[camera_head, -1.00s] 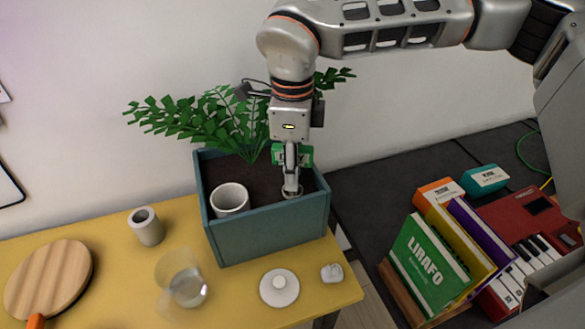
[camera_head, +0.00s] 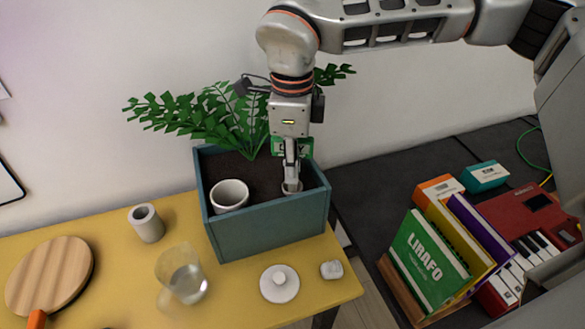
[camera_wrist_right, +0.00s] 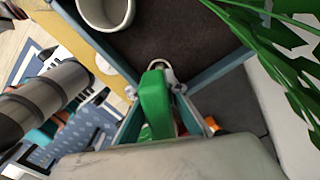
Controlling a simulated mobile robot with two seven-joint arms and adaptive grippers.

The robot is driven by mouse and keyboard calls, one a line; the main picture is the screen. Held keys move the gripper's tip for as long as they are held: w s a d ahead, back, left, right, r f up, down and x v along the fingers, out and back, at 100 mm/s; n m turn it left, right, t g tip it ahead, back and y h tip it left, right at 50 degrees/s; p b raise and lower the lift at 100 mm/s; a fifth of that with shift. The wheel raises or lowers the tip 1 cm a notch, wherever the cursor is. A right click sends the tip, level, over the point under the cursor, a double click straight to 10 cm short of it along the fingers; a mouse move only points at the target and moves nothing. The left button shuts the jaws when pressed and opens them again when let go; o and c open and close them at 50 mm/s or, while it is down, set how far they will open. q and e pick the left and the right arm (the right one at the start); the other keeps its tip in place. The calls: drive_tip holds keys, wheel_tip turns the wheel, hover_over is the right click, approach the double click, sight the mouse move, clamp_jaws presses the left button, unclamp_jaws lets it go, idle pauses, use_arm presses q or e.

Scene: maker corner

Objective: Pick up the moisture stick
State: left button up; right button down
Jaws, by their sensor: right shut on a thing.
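The moisture stick shows as a green head (camera_wrist_right: 155,100) in the right wrist view, between the fingers of my right gripper (camera_wrist_right: 162,70). In the head view the green head (camera_head: 278,147) is partly hidden behind my right gripper (camera_head: 291,186). That gripper points down into the right part of the teal planter box (camera_head: 270,231) and is shut on the stick. The stick's lower end is hidden, so I cannot tell whether it is in the soil. My left gripper is not in view.
A white pot (camera_head: 230,194) stands in the planter, with a leafy green plant (camera_head: 185,118) behind. On the yellow table are a grey cup (camera_head: 147,223), a clear jug (camera_head: 184,277), a white lid (camera_head: 279,283) and a round board (camera_head: 50,275). Books (camera_head: 430,257) stand at the right.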

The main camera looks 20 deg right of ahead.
wheel_tip(320, 180, up, 17)
drive_tip(key=shift+p, duration=0.7)
use_arm(q)
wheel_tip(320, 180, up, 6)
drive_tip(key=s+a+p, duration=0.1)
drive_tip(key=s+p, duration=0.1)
drive_tip(key=p, duration=0.6)
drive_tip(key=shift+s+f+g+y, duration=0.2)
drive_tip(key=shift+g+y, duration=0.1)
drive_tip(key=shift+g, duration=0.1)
use_arm(e)
wheel_tip(320, 180, up, 10)
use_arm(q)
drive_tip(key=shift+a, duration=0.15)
use_arm(e)
drive_tip(key=shift+r, duration=0.1)
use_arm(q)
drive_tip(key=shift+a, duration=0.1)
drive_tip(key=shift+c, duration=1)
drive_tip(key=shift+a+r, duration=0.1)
use_arm(e)
drive_tip(key=shift+s, duration=0.1)
